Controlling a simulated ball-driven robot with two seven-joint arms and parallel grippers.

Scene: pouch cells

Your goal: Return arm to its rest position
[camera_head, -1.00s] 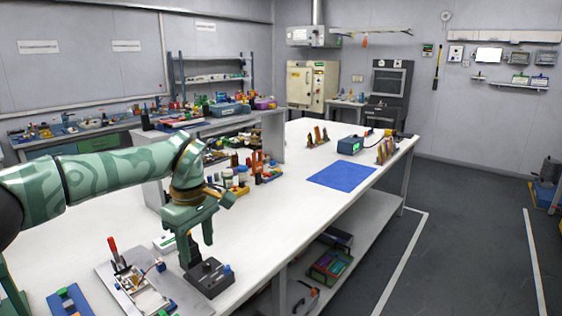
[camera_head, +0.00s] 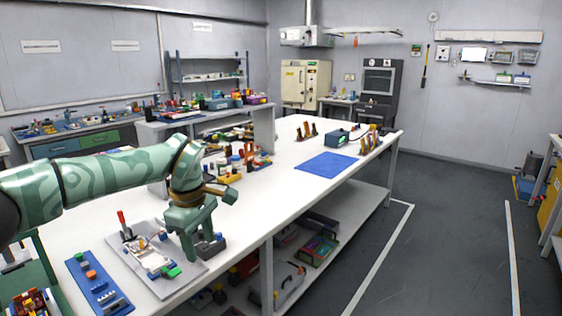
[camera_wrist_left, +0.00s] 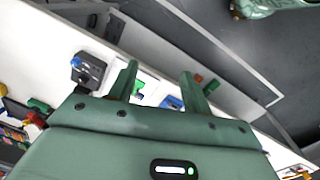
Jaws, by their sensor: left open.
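My left arm reaches in from the left in the head view, its patterned green links stretched over the white table (camera_head: 262,213). My left gripper (camera_head: 197,250) points down, open, in front of a dark block (camera_head: 213,245) on the right part of a grey fixture plate (camera_head: 190,284). The gripper hides part of that block. In the left wrist view the two fingers of the gripper (camera_wrist_left: 158,74) stand apart with nothing between them. The dark block with a blue knob (camera_wrist_left: 88,70) shows left of the fingers. My right gripper is not in view.
The plate carries a red-handled clamp (camera_head: 124,226) and a green piece. A blue strip with small parts (camera_head: 98,284) lies left of it. Bottles and small parts stand behind the arm. A blue mat (camera_head: 326,165) lies farther right; the table before it is clear.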

